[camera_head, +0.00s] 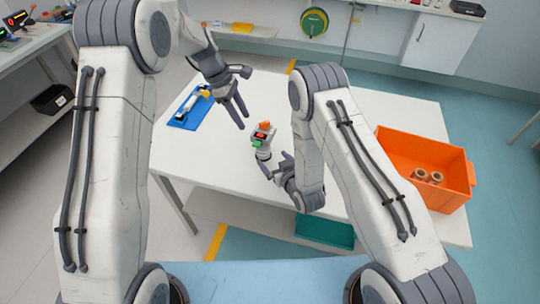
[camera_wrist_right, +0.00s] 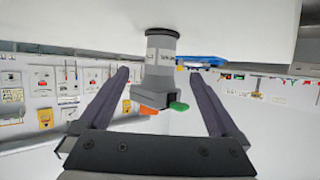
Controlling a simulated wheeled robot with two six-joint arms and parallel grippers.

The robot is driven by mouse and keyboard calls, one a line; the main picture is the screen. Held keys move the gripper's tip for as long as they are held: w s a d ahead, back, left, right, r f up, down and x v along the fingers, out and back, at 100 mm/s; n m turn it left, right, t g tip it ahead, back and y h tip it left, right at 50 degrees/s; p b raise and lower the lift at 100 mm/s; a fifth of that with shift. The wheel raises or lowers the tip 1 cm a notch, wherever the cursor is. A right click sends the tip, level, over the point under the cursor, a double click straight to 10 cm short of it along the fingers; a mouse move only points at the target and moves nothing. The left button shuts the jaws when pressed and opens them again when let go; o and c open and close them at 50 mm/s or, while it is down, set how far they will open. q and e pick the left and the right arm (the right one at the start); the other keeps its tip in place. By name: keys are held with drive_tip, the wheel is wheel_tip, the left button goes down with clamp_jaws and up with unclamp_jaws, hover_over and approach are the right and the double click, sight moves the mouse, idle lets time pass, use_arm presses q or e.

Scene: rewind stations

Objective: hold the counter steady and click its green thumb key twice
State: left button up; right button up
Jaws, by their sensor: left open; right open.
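The counter (camera_head: 263,152) is a small grey device standing upright on the white table, with a green thumb key (camera_head: 256,143) on its side and an orange part (camera_head: 264,126) on top. In the right wrist view the counter (camera_wrist_right: 160,72) appears upside down, with the green key (camera_wrist_right: 179,106) at its lower right. My right gripper (camera_head: 275,163) is open beside the counter's base; in its wrist view the fingers flank the counter, with gaps on both sides. My left gripper (camera_head: 244,120) is open and empty, above and left of the counter.
A blue tray (camera_head: 184,122) with a white and yellow item lies at the table's left. An orange bin (camera_head: 425,155) with copper-coloured spools (camera_head: 420,175) stands at the right. A teal bin (camera_head: 324,232) sits below the tabletop. The table behind the counter is clear.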

sight(266, 151)
drive_tip(key=x, duration=1)
drive_tip(key=shift+s, duration=0.1)
drive_tip(key=shift+c, duration=0.3)
clamp_jaws()
use_arm(q)
clamp_jaws()
idle(1.0)
